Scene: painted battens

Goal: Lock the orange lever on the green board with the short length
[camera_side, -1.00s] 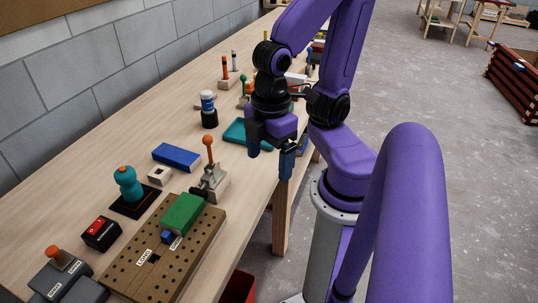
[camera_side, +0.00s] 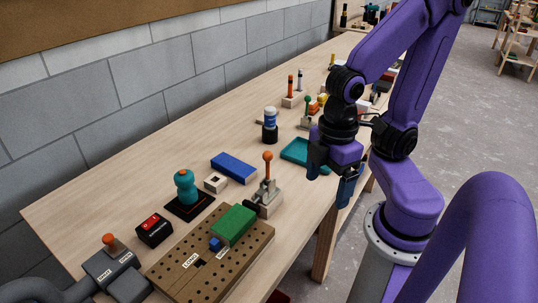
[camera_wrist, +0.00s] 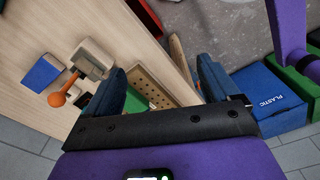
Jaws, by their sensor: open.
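In the side view an upright lever with an orange knob (camera_side: 267,157) stands on a pale grey base behind the brown perforated board (camera_side: 182,280). It also shows in the wrist view (camera_wrist: 57,99). A green block (camera_side: 234,225) lies on that board. Labels there read LONG and, less clearly, SHORT, with a small blue piece (camera_side: 215,244) beside them. Another orange knob (camera_side: 109,239) tops a grey labelled box at the lower left. My gripper (camera_side: 331,184) is open and empty, right of the upright lever near the bench's front edge. I cannot tell a green board apart from the green block.
A blue block (camera_side: 234,168), a teal knob on a black base (camera_side: 186,190), a black box with a red switch (camera_side: 154,230) and a teal tray (camera_side: 299,151) surround the lever. A blue PLASTIC bin (camera_wrist: 268,100) stands on the floor.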

